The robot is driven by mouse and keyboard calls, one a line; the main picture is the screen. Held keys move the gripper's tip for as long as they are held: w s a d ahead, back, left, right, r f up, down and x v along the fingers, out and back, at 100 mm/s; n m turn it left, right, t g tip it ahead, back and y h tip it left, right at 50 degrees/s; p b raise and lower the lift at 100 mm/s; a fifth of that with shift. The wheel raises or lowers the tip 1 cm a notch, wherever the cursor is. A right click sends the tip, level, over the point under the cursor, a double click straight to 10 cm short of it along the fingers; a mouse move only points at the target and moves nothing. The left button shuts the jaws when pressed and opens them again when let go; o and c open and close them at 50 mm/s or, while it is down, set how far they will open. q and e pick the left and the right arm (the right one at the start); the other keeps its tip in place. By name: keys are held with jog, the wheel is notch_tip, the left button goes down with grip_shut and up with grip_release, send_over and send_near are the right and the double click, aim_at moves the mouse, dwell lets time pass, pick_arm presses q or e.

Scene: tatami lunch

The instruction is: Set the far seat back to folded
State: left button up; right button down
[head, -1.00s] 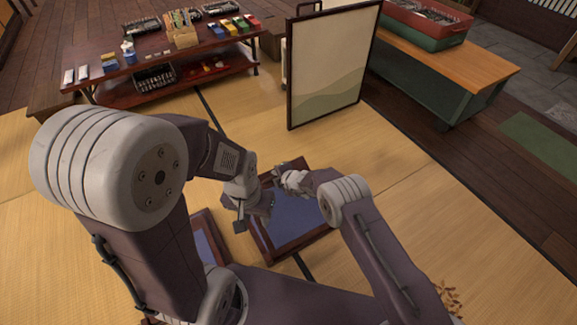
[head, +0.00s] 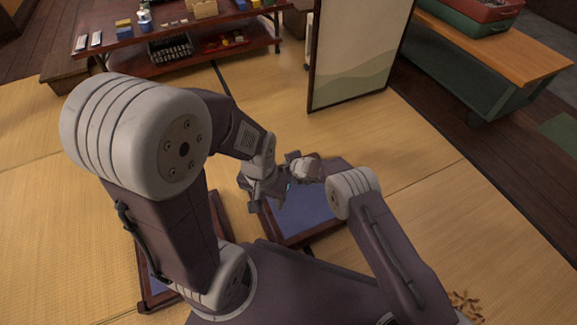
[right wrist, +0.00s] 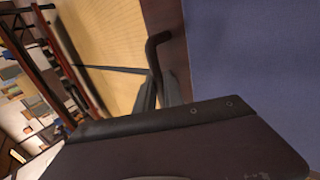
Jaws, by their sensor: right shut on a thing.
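The far seat (head: 305,212) is a dark wooden frame with a blue panel, low on the tatami beyond my arms. Its blue panel (right wrist: 255,60) and wooden edge (right wrist: 178,55) fill the right of the right wrist view. My right gripper (right wrist: 157,88) is shut on a dark bent handle (right wrist: 156,48) beside that edge. In the head view, my right wrist hides its own fingers at the seat's far side. My left gripper (head: 262,192) hangs over the seat's left corner. Its finger gap is unclear, and I cannot tell whether it touches the seat.
A second wooden seat (head: 222,218) lies at the left, partly behind my left arm. A standing screen (head: 352,60) is beyond the far seat. A low table (head: 185,40) with small goods stands at the back, a bench (head: 490,65) at the right. Open tatami lies between.

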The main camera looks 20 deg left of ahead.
jog(key=shift+w+a+r, duration=0.1)
jog(key=shift+r, duration=0.1)
jog(key=c, duration=1.5)
grip_release()
jog(key=shift+o, duration=0.2)
jog(key=p+v, duration=0.4)
jog(key=v, duration=0.5)
